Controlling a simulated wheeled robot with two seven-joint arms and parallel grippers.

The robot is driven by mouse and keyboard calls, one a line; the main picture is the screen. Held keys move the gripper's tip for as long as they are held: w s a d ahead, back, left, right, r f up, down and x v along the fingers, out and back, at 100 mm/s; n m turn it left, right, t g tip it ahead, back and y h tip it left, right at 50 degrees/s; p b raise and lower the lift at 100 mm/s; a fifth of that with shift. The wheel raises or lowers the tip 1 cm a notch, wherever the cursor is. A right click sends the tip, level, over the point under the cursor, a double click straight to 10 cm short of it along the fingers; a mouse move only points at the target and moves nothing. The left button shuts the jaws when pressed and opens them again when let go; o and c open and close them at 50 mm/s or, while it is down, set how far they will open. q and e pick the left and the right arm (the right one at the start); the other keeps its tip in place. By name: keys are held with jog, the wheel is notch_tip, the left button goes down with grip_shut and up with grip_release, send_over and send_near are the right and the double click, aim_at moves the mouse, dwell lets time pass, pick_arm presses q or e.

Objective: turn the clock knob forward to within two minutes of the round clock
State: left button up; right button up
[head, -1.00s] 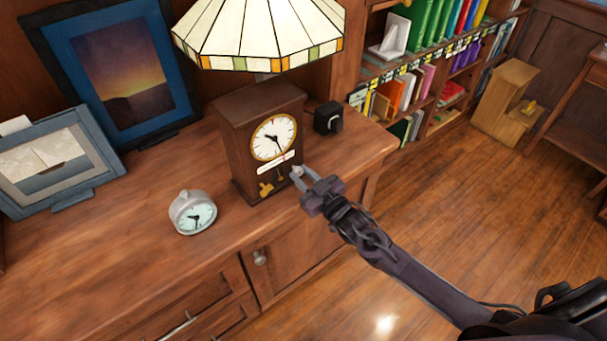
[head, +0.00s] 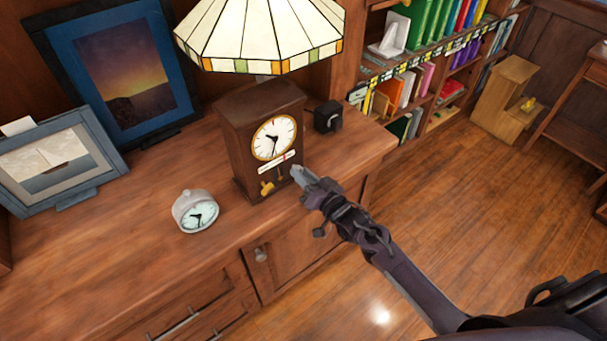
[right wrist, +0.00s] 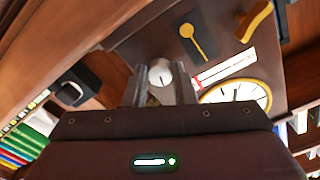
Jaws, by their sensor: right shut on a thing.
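A tall dark wood clock (head: 240,160) stands on the cabinet top, with a white gold-rimmed dial (head: 274,137). Its long hand points nearly straight down the dial and its short hand points left. In the right wrist view a pale round knob (right wrist: 160,72) sits between the two fingers of my right gripper (right wrist: 161,88). In the head view the right gripper (head: 299,174) is at the clock's lower right front, shut on the knob and covering it. The round clock (head: 195,211), silver with a pale dial, stands left of the wooden clock. My left gripper is not in view.
A stained-glass lamp shade (head: 262,38) hangs over the wooden clock. A small black box (head: 327,117) stands to its right. Two framed pictures, one blue (head: 125,75) and one grey (head: 60,165), stand at left. The front cabinet top is clear.

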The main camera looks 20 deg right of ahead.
dwell(0.4)
jog(key=o, duration=1)
jog(key=shift+s, duration=0.1)
jog(key=v, duration=0.7)
jog(key=shift+s+d+b, duration=0.15)
jog(key=shift+s+b, duration=0.15)
jog(key=s+d+f+g+h, duration=0.2)
jog(key=s+f+g, duration=0.3)
jog(key=f, duration=0.8)
jog(key=s+d+f+g+h, duration=0.15)
jog(key=s+f, duration=0.55)
jog(key=f, duration=0.7)
jog(key=s+f+n+g+h, duration=0.1)
jog(key=s+f+g, duration=0.3)
jog(key=s+f, duration=0.4)
jog(key=s+f+n+g+h, duration=0.1)
jog(key=s+f+n+g, duration=0.2)
jog(key=s, duration=1.9)
notch_tip(320, 180, down, 6)
jog(key=shift+a+r+g+h, duration=0.25)
jog(key=shift+a+g+h, duration=0.15)
jog(key=shift+g, duration=0.85)
